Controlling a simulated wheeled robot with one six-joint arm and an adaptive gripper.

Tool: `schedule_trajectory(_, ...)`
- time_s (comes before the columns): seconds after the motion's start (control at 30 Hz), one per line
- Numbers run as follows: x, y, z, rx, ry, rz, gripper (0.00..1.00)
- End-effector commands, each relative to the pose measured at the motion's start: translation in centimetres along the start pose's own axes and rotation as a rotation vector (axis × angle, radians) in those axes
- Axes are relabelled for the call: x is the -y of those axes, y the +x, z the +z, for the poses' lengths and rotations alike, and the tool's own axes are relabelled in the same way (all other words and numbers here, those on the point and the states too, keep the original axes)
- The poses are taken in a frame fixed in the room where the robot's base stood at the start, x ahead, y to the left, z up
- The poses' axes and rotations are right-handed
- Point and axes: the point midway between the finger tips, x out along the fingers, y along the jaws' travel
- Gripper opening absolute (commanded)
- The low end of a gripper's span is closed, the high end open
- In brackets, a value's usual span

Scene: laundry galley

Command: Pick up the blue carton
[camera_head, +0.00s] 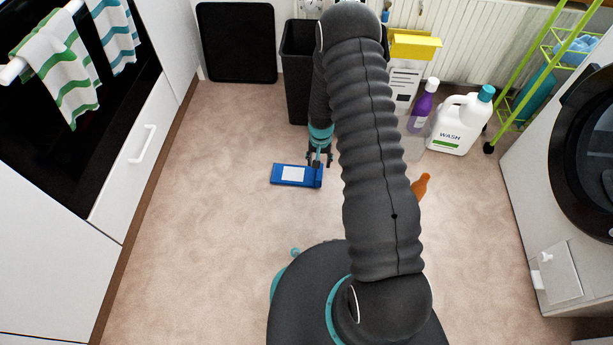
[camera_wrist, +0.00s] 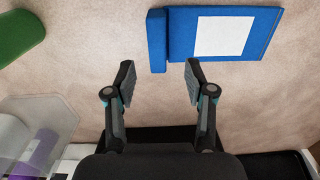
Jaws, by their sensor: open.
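The blue carton (camera_head: 292,175) lies flat on the floor in the head view, with a white label on its upper face. My gripper (camera_head: 319,158) is just beside and above its right end. In the wrist view the carton (camera_wrist: 180,35) is at the top, its narrow end part toward the left and its labelled body toward the right.
A black bin (camera_head: 297,75) stands behind my gripper. A white wash jug (camera_head: 460,122), a purple bottle (camera_head: 422,105) and a yellow-topped box (camera_head: 405,80) stand at the back right. An orange bottle-shaped item (camera_head: 421,186) lies right of my arm. Floor left of the carton is clear.

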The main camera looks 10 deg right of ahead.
Motion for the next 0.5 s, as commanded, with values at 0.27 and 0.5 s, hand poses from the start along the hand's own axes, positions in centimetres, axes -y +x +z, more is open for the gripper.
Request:
schedule_trajectory(0.27, 0.0, 2.0, 0.0, 0.001, 0.0, 0.0, 0.54)
schedule_trajectory(0.5, -0.3, 4.4, 0.1, 0.002, 0.0, 0.0, 0.54)
